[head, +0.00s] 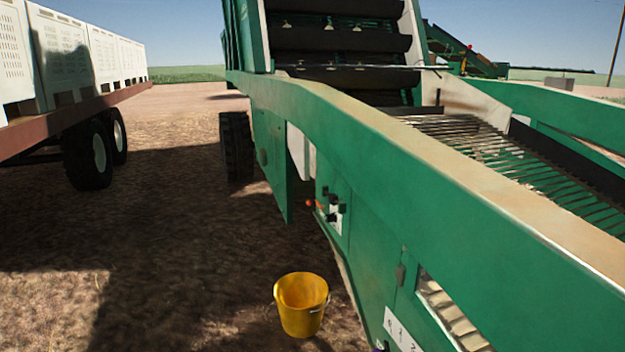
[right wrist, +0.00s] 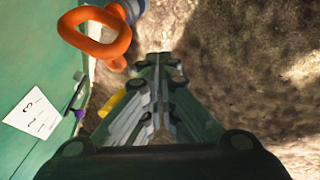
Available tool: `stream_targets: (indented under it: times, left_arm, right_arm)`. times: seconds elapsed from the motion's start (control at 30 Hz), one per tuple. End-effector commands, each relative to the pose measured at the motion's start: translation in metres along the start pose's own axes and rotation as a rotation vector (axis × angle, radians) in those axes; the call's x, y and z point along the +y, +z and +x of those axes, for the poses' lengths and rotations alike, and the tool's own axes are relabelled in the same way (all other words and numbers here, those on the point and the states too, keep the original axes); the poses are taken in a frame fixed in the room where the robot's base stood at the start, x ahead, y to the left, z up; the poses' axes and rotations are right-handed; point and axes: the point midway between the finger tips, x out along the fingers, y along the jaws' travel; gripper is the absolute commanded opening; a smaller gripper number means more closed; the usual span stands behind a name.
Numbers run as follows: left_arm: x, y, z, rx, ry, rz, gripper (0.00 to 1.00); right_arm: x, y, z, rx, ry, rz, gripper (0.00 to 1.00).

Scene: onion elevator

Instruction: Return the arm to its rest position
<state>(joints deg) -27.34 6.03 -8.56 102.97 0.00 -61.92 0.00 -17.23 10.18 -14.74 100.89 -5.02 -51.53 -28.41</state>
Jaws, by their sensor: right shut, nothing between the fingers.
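My right gripper (right wrist: 160,62) shows in the right wrist view, pointing away from the camera. Its fingers are together with nothing between them. An orange loop handle (right wrist: 122,42) is at the upper left of that view, beside the fingers; I see a gap between them in the picture but cannot judge the depth. Neither arm shows in the head view, and my left gripper is not in view.
The green machine (head: 400,165) fills the right side of the head view. A yellow bucket (head: 302,308) stands on the dirt beside it, partly hidden behind my gripper in the wrist view (right wrist: 110,104). A trailer with white crates (head: 62,60) stands left. Open ground lies between.

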Motion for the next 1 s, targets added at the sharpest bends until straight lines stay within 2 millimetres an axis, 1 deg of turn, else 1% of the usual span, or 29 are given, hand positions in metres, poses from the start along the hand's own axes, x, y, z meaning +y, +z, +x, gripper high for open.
stream_targets:
  times: [0.03,0.1,0.3,0.33,0.37,0.47,0.57,0.67,0.77,0.87,1.0]
  left_arm:
    - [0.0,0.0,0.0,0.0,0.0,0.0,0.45]
    - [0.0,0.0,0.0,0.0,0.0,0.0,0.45]
    - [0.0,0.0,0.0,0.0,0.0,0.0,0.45]
    - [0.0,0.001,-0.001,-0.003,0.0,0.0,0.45]
    - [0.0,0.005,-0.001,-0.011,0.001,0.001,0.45]
    - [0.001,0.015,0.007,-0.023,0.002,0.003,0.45]
    - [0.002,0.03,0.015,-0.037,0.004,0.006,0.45]
    - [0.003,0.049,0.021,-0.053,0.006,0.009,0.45]
    - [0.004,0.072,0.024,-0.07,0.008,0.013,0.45]
    - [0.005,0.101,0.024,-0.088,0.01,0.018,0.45]
    - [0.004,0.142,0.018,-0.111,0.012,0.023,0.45]
  right_arm:
    - [-0.018,0.018,-0.003,-0.041,-0.041,0.108,0.0]
    - [-0.039,0.04,-0.007,-0.1,-0.084,0.265,0.0]
    - [-0.094,0.094,-0.026,-0.277,-0.17,0.656,0.0]
    - [-0.098,0.099,-0.03,-0.296,-0.175,0.692,0.0]
    - [-0.097,0.098,-0.03,-0.293,-0.174,0.679,0.0]
    - [-0.105,0.107,-0.025,-0.303,-0.179,0.67,0.0]
    - [-0.116,0.119,-0.021,-0.314,-0.185,0.665,0.0]
    - [-0.129,0.133,-0.022,-0.329,-0.192,0.66,0.0]
    - [-0.144,0.151,-0.025,-0.343,-0.2,0.654,0.0]
    - [-0.161,0.172,-0.034,-0.359,-0.209,0.648,0.0]
    - [-0.183,0.201,-0.053,-0.379,-0.219,0.64,0.0]
